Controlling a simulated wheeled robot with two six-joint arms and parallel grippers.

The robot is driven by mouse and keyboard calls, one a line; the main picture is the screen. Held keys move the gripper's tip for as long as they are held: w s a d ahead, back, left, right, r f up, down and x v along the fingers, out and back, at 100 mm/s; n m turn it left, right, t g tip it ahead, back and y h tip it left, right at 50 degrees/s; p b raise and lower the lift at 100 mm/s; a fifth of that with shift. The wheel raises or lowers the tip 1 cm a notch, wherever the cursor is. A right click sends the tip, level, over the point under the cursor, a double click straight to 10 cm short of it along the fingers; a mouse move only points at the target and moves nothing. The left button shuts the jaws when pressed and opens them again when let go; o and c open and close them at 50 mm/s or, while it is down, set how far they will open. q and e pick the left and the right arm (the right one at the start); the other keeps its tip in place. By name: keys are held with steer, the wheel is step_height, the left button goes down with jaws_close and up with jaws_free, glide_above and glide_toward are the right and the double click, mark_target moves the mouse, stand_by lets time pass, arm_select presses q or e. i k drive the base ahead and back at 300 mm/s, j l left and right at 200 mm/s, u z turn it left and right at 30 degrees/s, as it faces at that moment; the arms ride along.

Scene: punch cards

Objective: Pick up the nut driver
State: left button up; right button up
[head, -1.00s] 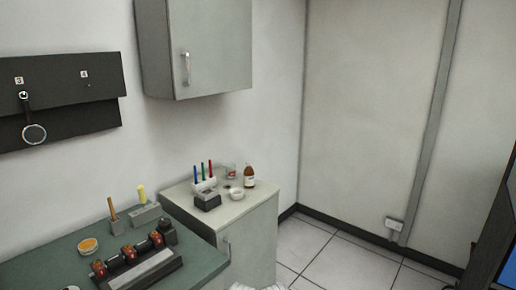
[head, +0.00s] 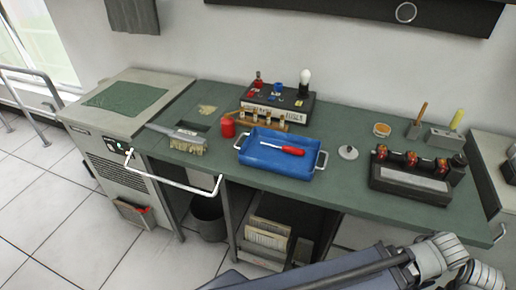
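A driver-like tool with a red handle and a thin metal shaft (head: 293,151) lies in a blue tray (head: 263,164) on the green bench. It looks like the nut driver, but its tip is too small to confirm. The tray has a metal handle at each end. Neither of my grippers shows. Pale grey arm links of mine show at the bottom right, well in front of the bench and apart from the tray.
The green bench top (head: 335,184) is clear just right of the tray, up to a small pale knob (head: 348,152). A red can (head: 228,127) and a brush (head: 180,137) sit left of it. A dark box with bulbs (head: 277,105) stands behind. A white rail (head: 172,182) juts out front left.

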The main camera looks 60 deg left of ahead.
mark_target(298, 152)
steer(key=u, duration=1.7)
steer(key=i+j, duration=0.1)
steer(key=j, duration=0.2)
